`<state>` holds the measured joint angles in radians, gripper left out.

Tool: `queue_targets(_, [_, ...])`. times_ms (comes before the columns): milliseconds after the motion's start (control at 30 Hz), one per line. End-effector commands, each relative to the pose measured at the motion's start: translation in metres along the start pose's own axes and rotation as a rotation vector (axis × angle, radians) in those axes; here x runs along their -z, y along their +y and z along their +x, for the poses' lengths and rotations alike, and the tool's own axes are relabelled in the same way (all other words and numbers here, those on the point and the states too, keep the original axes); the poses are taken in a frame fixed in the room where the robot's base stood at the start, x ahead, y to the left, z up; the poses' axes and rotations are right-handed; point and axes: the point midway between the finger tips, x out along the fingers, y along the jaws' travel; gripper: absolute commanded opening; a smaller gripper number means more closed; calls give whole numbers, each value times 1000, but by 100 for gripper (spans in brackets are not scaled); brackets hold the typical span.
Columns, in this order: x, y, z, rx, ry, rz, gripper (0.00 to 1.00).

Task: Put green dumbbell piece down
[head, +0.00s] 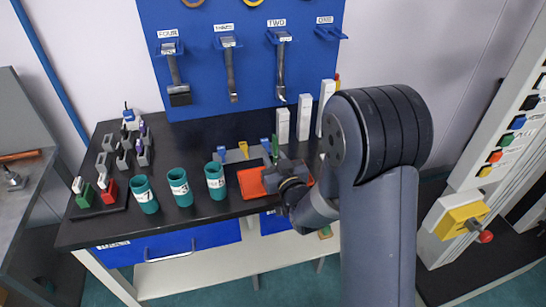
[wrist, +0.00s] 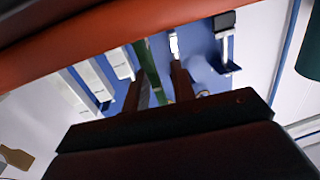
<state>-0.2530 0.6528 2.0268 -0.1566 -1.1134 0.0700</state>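The green dumbbell piece (head: 275,147) is a thin upright strip at the front of my gripper (head: 277,165) in the head view. In the wrist view the green dumbbell piece (wrist: 150,65) rises between the two dark fingers of my gripper (wrist: 158,90). The fingers stand apart, with a gap of background showing on the right side of the piece. The lower end of the piece is hard to make out. An orange mat (head: 250,183) lies on the black table just left of and below my gripper.
A grey holder (head: 234,156) with blue and yellow parts is left of my gripper. White blocks (head: 304,118) stand behind it. Teal cups (head: 179,184) line the table's front left. A blue tool board (head: 258,70) rises at the back. The orange mat's edge (wrist: 90,52) may be the band across the wrist view.

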Motion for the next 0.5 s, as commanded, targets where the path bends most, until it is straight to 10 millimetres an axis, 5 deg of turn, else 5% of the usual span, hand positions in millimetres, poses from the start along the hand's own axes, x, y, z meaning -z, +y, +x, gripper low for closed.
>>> queue_targets(367, [4, 0, 0, 0, -1, 0, 27])
queue_targets(500, [1, 0, -19, -1, 0, 0, 27])
